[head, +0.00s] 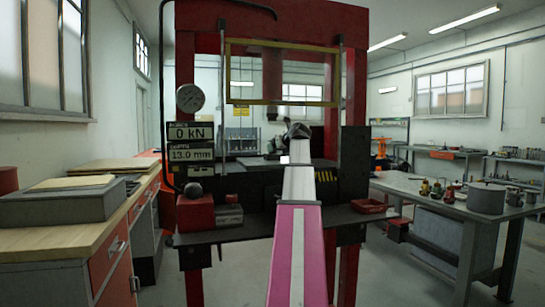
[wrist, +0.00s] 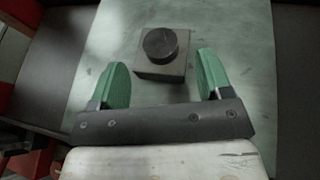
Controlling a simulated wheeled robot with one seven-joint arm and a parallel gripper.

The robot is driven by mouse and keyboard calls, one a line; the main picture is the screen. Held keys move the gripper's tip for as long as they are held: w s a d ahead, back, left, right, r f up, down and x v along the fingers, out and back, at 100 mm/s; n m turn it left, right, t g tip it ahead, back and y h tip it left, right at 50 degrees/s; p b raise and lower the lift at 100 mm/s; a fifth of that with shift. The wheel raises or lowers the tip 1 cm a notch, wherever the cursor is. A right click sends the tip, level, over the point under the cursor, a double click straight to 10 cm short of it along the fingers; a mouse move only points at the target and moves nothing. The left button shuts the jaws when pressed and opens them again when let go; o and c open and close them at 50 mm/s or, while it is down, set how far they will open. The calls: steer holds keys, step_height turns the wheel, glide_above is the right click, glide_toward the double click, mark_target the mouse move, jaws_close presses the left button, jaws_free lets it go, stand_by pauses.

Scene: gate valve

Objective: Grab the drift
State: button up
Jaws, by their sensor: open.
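In the wrist view, a dark round-topped piece (wrist: 160,45), which looks like the drift, stands on a square grey block (wrist: 163,69). The block rests on a pale grey plate (wrist: 235,35). My gripper (wrist: 163,62) is open, with its two green fingers apart on the left and right. The piece appears between and beyond the fingertips, with clear gaps on both sides and nothing held. In the head view my gripper (head: 298,130) is at the far end of my arm, inside the press; the arm hides the piece there.
The red press frame (head: 187,70) surrounds the work area, with a ram (head: 272,68) overhead and a yellow-edged guard (head: 282,102). Its display reads 0 kN and 13.0 mm. A red box (head: 196,213) and a red tray (head: 370,206) flank my arm. Benches stand left and right.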

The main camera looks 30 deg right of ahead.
steer(key=x, duration=0.3)
steer(key=shift+w, duration=0.3)
steer(key=shift+s+f, duration=0.1)
steer(key=shift+f, duration=0.1)
steer(key=c, duration=1.3)
steer(key=shift+r, duration=1.55)
steer(key=shift+s+f+t, duration=0.15)
steer(key=shift+f+t, duration=0.1)
steer(key=shift+t, duration=0.05)
steer(key=shift+s+f+t, duration=0.1)
steer(key=shift+s+t, duration=0.45)
steer(key=shift+t, duration=0.65)
steer(key=shift+s+t, duration=0.6)
steer(key=shift+t, duration=0.6)
